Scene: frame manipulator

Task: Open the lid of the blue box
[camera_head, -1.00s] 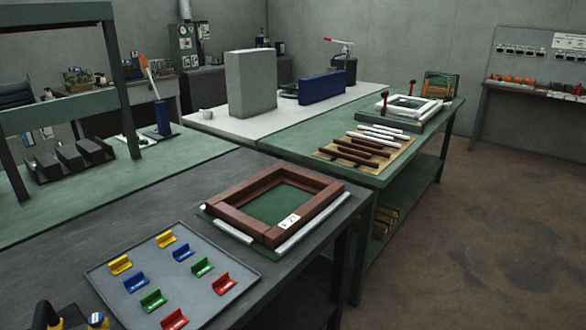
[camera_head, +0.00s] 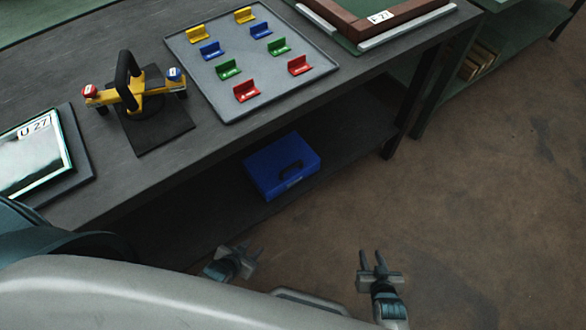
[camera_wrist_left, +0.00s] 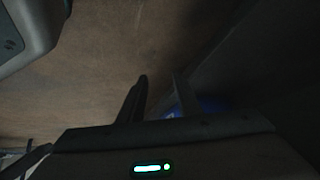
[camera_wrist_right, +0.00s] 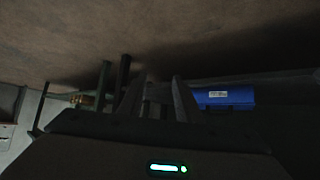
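The blue box (camera_head: 270,178) sits on the lower shelf under the dark workbench, with its lid shut and a black handle on the side facing me. It also shows in the right wrist view (camera_wrist_right: 225,99), to the right of the fingers. In the left wrist view only a dim blue part of it (camera_wrist_left: 208,104) shows behind a finger. My left gripper (camera_head: 252,248) is open and empty, in front of the shelf and apart from the box. My right gripper (camera_head: 372,254) is open and empty over the floor, further right and clear of the box.
The workbench top (camera_head: 75,80) overhangs the shelf (camera_head: 345,125), and a bench leg (camera_head: 400,125) stands right of the box. On top are a tray (camera_head: 308,82) with several coloured pieces, a yellow clamp tool (camera_head: 130,97) and a framed pane (camera_head: 35,155). The brown floor (camera_head: 480,230) is clear at right.

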